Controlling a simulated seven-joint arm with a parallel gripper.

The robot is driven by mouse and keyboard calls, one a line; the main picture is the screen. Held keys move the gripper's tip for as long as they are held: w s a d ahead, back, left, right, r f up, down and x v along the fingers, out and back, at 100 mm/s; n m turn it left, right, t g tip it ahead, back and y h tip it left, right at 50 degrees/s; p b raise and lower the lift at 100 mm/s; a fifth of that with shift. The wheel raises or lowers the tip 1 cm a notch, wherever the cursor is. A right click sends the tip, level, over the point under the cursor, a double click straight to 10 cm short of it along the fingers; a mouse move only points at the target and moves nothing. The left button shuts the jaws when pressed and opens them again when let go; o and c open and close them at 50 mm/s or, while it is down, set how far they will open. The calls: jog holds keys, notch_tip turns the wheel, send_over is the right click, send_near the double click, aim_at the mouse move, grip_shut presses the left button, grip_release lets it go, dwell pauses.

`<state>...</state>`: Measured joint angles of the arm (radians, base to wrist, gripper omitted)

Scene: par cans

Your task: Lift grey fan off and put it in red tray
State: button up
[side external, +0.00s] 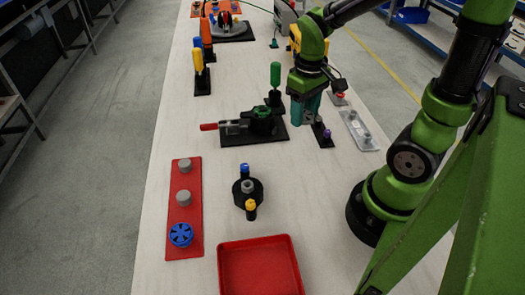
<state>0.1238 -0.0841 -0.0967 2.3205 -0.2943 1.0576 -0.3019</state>
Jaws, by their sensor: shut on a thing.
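My gripper (306,118) hangs over the right half of the table, right of the green-handled clamp. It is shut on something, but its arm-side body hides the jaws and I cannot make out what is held. No grey fan can be made out. A blue fan (181,235) sits at the near end of a red plate (184,220). Two grey round posts, one far (184,164) and one in the middle (183,198), stand on the same plate without a visible fan. The red tray (259,242) lies at the near edge of view and looks empty.
A small purple-knobbed piece (326,134) and a silver plate (358,130) lie right of the gripper. Bare table (310,190) lies right of the round base.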

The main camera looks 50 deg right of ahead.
jog(key=shift+s+a+r, duration=0.1)
jog(key=shift+s+r, duration=0.2)
jog(key=shift+s, duration=0.2)
jog(key=shift+r, duration=1.25)
jog(key=a+f+n, duration=0.2)
jog(key=a+n, duration=0.3)
jog(key=a, duration=0.6)
jog(key=n, duration=1.3)
send_over(260, 279)
notch_tip(260, 279, down, 9)
jog(key=shift+r, duration=0.1)
jog(key=shift+f, duration=2)
